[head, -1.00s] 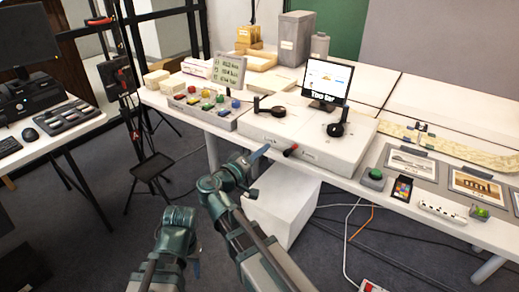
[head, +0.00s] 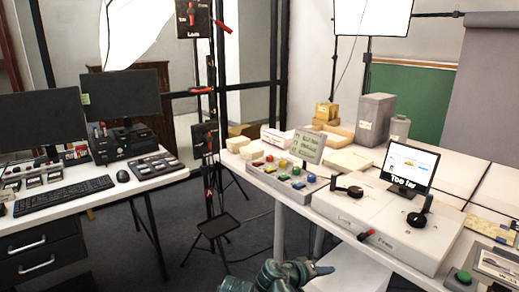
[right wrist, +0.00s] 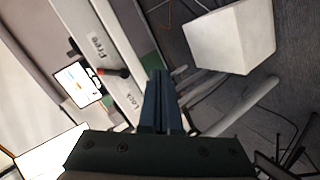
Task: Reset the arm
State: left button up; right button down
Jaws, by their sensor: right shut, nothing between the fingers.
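My right gripper (head: 322,270) shows at the bottom of the head view, in front of the long white table. In the right wrist view its two dark fingers (right wrist: 160,100) lie together, shut with nothing between them. It is apart from the white console (head: 385,218) and its red-tipped lever (head: 367,235). The lever also shows in the right wrist view (right wrist: 115,72), beside the words Free and Lock. My left gripper is not in view.
A white block (right wrist: 230,38) stands below the table. The button panel (head: 290,180) and a small screen (head: 408,166) are on the table. A desk with monitors (head: 42,119) is at the left. A black stand (head: 218,225) is on the floor between them.

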jog(key=s+a+f+n+g+y, duration=0.3)
jog(key=s+a+f+g+y, duration=0.5)
jog(key=s+a+f, duration=0.55)
notch_tip(320, 180, up, 28)
jog(key=s+a+t+y+p, duration=0.1)
jog(key=p, duration=2.5)
jog(key=shift+a+y, duration=0.3)
jog(key=shift+a, duration=0.05)
jog(key=shift+r, duration=0.1)
